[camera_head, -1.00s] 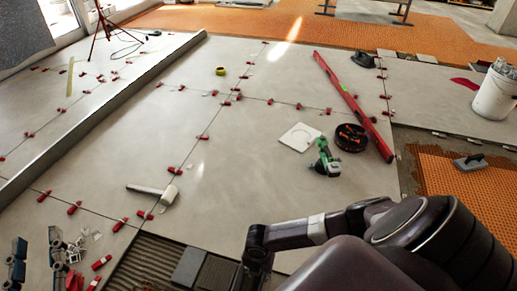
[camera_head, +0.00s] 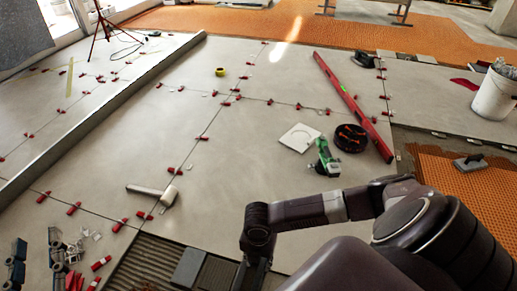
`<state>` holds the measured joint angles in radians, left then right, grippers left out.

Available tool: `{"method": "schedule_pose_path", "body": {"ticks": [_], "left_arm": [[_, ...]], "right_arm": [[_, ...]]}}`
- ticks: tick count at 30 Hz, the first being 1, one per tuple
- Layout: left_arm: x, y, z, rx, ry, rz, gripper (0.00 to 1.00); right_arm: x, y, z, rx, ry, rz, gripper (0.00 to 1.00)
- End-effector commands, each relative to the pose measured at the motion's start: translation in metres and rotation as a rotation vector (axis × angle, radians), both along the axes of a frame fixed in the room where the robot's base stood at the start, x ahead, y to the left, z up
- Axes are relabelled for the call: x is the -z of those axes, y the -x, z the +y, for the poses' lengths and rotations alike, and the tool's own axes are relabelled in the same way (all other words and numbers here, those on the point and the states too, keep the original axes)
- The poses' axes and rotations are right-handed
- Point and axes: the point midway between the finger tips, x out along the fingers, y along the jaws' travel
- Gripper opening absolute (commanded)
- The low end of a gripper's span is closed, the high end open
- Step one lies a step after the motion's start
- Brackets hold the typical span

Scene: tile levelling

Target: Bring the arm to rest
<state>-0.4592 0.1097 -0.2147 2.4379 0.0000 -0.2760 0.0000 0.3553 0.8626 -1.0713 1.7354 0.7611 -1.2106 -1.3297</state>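My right arm (camera_head: 335,207) comes in from the lower right and crosses the front of the floor. It bends down at the wrist, and my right gripper (camera_head: 254,279) is mostly cut off by the bottom edge, so its fingers cannot be made out.
Large grey tiles (camera_head: 230,150) carry red levelling wedges along their joints. A white-headed mallet (camera_head: 168,196), green grinder (camera_head: 327,160), black-and-red disc (camera_head: 351,138), white square (camera_head: 299,137) and long red level (camera_head: 345,95) lie there. A bucket (camera_head: 496,92) stands right.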

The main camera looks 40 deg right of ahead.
Motion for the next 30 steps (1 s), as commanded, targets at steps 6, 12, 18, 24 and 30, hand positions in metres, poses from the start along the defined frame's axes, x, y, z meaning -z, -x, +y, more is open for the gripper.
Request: {"method": "schedule_pose_path", "body": {"ticks": [6, 12, 18, 24, 30], "left_arm": [[0.0, 0.0, 0.0, 0.0, 0.0, 0.0, 0.35], [0.0, 0.0, 0.0, 0.0, 0.0, 0.0, 0.35], [0.0, 0.0, 0.0, 0.0, 0.0, -0.001, 0.35], [0.0, 0.0, 0.0, 0.0, 0.0, 0.0, 0.35], [0.0, 0.0, 0.0, 0.0, 0.0, 0.0, 0.35]], "right_arm": [[-0.011, 0.001, 0.0, 0.0, 0.001, 0.002, 0.33], [-0.011, 0.001, 0.0, 0.0, 0.0, 0.002, 0.33], [-0.011, 0.001, 0.0, 0.0, 0.0, 0.001, 0.33], [-0.011, -0.001, 0.011, 0.008, -0.021, -0.012, 0.33], [-0.026, -0.017, 0.092, 0.111, -0.206, -0.124, 0.33]]}}
